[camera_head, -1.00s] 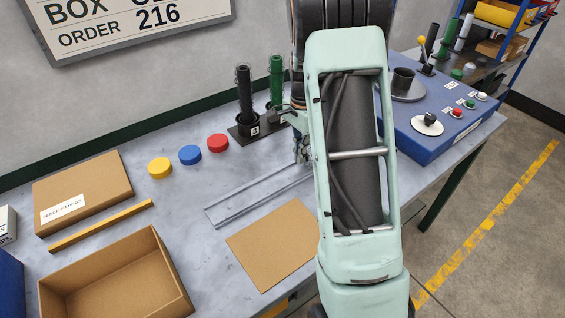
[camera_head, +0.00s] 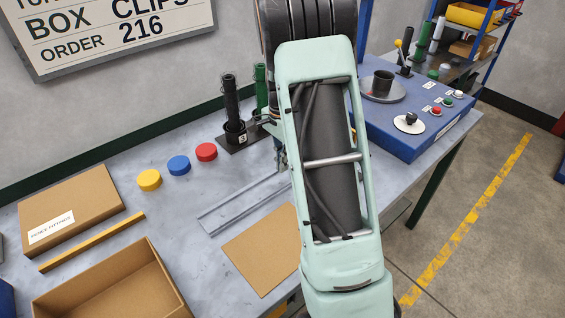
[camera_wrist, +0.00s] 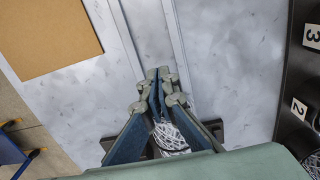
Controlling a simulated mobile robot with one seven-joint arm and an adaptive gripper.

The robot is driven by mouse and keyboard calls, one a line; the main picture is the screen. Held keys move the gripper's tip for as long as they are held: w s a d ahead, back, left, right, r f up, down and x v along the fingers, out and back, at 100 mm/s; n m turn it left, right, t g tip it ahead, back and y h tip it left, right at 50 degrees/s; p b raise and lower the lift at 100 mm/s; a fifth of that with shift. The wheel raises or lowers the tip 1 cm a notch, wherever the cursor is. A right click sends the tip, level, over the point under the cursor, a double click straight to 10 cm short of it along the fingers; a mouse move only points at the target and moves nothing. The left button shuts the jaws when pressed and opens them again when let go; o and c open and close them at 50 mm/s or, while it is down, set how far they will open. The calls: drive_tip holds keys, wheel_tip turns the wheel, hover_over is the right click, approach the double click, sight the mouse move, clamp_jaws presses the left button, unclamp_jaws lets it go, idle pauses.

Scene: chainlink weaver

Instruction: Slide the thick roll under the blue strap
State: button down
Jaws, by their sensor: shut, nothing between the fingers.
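My gripper (camera_wrist: 163,72) is shut and empty in the wrist view, above the grey bench top. A silvery mesh piece (camera_wrist: 170,138) shows beside its fingers; I cannot tell whether they touch. In the head view my arm hides most of the gripper. A dark upright roll (camera_head: 231,98) and a green upright roll (camera_head: 261,88) stand in a black numbered rack (camera_head: 243,146), just left of my arm. I cannot tell which roll is the thick one. No blue strap can be made out.
A brown sheet (camera_head: 262,252) and a pale rail frame (camera_head: 225,210) lie on the bench. Yellow (camera_head: 149,180), blue (camera_head: 178,165) and red (camera_head: 206,152) caps, a closed carton (camera_head: 85,205) and an open box (camera_head: 150,282) are left. A blue machine (camera_head: 410,145) stands right.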

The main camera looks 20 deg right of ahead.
drive_tip(key=shift+a, duration=0.3)
wheel_tip(320, 180, up, 10)
drive_tip(key=shift+s, duration=0.15)
